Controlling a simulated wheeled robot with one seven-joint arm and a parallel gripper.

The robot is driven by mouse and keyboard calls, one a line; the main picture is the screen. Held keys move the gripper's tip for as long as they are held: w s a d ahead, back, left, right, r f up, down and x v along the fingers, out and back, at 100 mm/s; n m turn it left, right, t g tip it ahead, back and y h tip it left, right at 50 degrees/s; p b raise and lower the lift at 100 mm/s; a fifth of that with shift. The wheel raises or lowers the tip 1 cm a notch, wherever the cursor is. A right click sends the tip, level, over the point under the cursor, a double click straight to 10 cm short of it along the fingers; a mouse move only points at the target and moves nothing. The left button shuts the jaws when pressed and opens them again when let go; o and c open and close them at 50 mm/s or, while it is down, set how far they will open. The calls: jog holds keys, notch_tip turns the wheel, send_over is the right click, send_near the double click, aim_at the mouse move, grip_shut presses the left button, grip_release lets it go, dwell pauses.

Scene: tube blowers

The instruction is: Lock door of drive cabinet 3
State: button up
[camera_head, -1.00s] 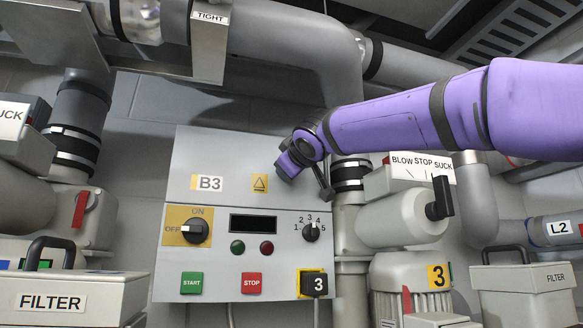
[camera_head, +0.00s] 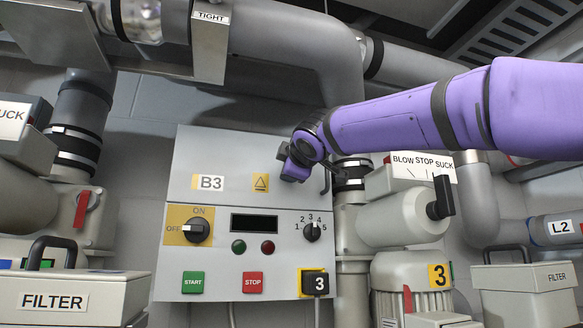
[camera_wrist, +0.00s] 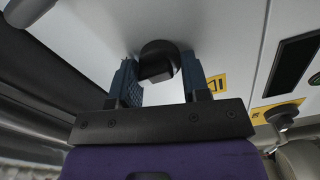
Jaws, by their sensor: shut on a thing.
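Drive cabinet 3 is the grey box labelled B3 (camera_head: 225,150), in the middle of the head view, and its upper door looks closed. A dark round knob (camera_wrist: 157,60) with a flat-sided grip stands out from the door in the wrist view. My gripper (camera_wrist: 158,80) has its two blue-grey fingers on either side of this knob and is shut on it. In the head view my purple wrist (camera_head: 300,160) is at the door's right side and hides the knob and fingertips. I cannot tell from the knob whether the door is locked.
Below the door are an ON/OFF switch (camera_head: 196,230), a display (camera_head: 254,222), a numbered dial (camera_head: 312,232) and START (camera_head: 193,282) and STOP (camera_head: 253,282) buttons. A blower valve (camera_head: 400,215) stands close on the right. A large pipe (camera_head: 290,50) runs above.

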jog(key=shift+f, duration=0.2)
jog(key=o, duration=0.9)
jog(key=shift+w+a, duration=0.1)
jog(key=shift+r, duration=0.1)
jog(key=v, duration=1.1)
